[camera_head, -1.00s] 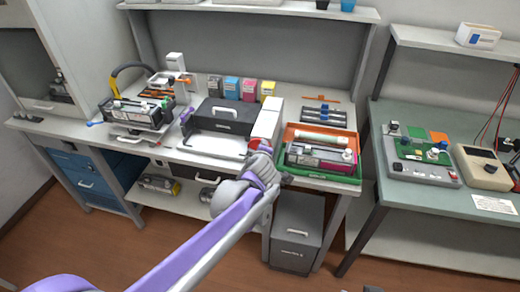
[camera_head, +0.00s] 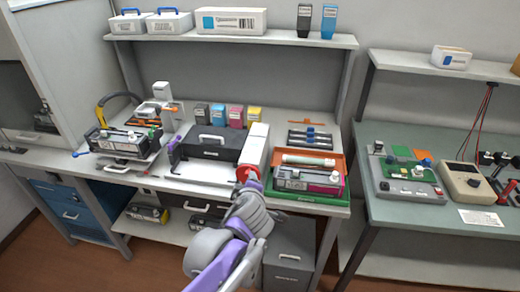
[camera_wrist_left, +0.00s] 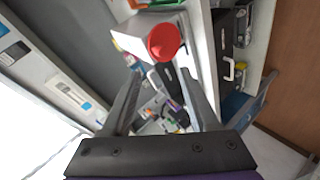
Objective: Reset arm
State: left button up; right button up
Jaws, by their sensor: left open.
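My left arm comes in from the bottom of the head view, and its wrist end is in front of the bench's front edge. The jaws are hard to make out there. In the left wrist view my left gripper (camera_wrist_left: 158,74) is open, with its two dark fingers apart and nothing held between them. A red round cap (camera_wrist_left: 163,42) by a white box shows just beyond the fingertips. The red cap also shows in the head view (camera_head: 248,173), above my wrist. My right gripper is not in view.
The white bench holds a black case (camera_head: 212,143), a white box (camera_head: 257,146), a green tray (camera_head: 312,197) with a cartridge, and colored boxes behind. A green-topped table (camera_head: 410,222) stands at the right. A grey cabinet (camera_head: 290,265) is under the bench.

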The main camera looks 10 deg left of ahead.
pick_arm(q)
jog(key=s+a+f+m+g, duration=0.2)
jog(key=s+f+m, duration=0.2)
jog(key=s, duration=0.4)
jog(key=s+a+f+m+g+h, duration=0.1)
jog(key=s+f+m, duration=0.3)
jog(key=s, duration=0.5)
jog(key=s+a+f+m+g+h+p, duration=0.1)
jog(key=s+a+f+m+g, duration=0.2)
jog(key=s+m, duration=0.4)
jog(key=shift+s+a+f+m, duration=0.3)
jog(key=shift+s+f, duration=0.3)
jog(key=shift+s, duration=0.1)
